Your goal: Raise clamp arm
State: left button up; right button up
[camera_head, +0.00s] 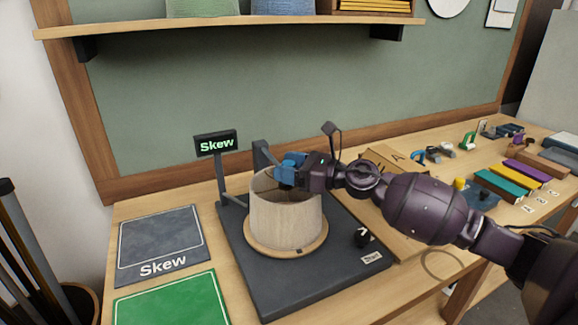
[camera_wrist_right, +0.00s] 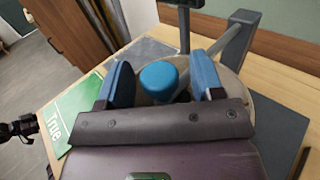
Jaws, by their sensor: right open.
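The clamp arm shows as a grey post and bar (camera_head: 262,155) behind the lampshade (camera_head: 285,210), which stands on a round wooden disc on a dark base. The grey post also shows in the right wrist view (camera_wrist_right: 238,40). A blue round knob (camera_wrist_right: 160,80) sits between the blue fingers of my right gripper (camera_wrist_right: 163,82), with a gap on each side; whether it belongs to the clamp arm is unclear. In the head view my right gripper (camera_head: 290,170) is open at the shade's top rim and hides part of the clamp.
A "Skew" sign (camera_head: 216,143) stands left of the base. A dark "Skew" mat (camera_head: 160,243) and a green mat (camera_head: 172,300) lie to the left. A black knob (camera_head: 362,238) is on the base's right side. Colored blocks (camera_head: 505,185) and small parts lie at the right.

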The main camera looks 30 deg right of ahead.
grip_shut()
pick_arm(q)
jog(key=shift+s+a, duration=0.1)
jog(key=shift+s, duration=0.15)
